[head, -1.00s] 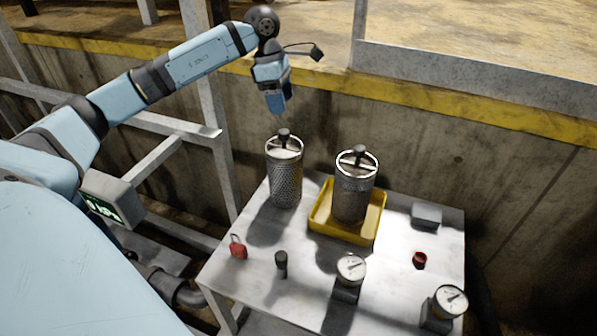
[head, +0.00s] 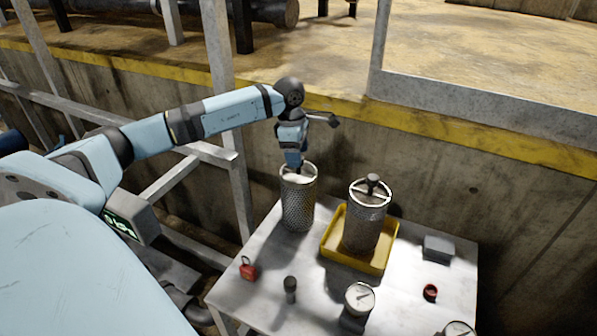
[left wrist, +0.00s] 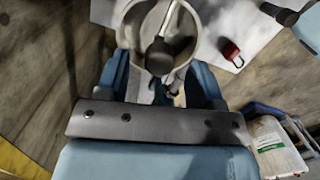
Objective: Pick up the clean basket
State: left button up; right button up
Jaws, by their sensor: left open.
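Two perforated metal cylinder baskets with crossbar tops and dark knobs stand upright on the grey table. The left basket (head: 298,205) stands directly on the table; the right basket (head: 365,220) stands in a yellow tray (head: 380,263). No label shows which is the clean one. My left gripper (head: 293,162) points down at the top of the left basket and hides its knob in the head view. In the left wrist view the open fingers (left wrist: 160,72) are near the dark knob (left wrist: 160,56) of that basket (left wrist: 123,32); contact cannot be told. My right gripper is not in view.
On the table (head: 245,300) are a red padlock (head: 248,270), a small dark knob piece (head: 290,288), gauges (head: 359,299), a grey box (head: 438,248) and a red ring (head: 430,292). A concrete wall stands behind; a metal railing (head: 220,120) is at left.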

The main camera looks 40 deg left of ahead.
pick_arm(q)
notch_tip(320, 180, down, 3)
jog(key=shift+w+d+r, duration=0.15)
grip_shut()
jog(key=shift+r, duration=0.1)
jog(key=shift+r, duration=0.1)
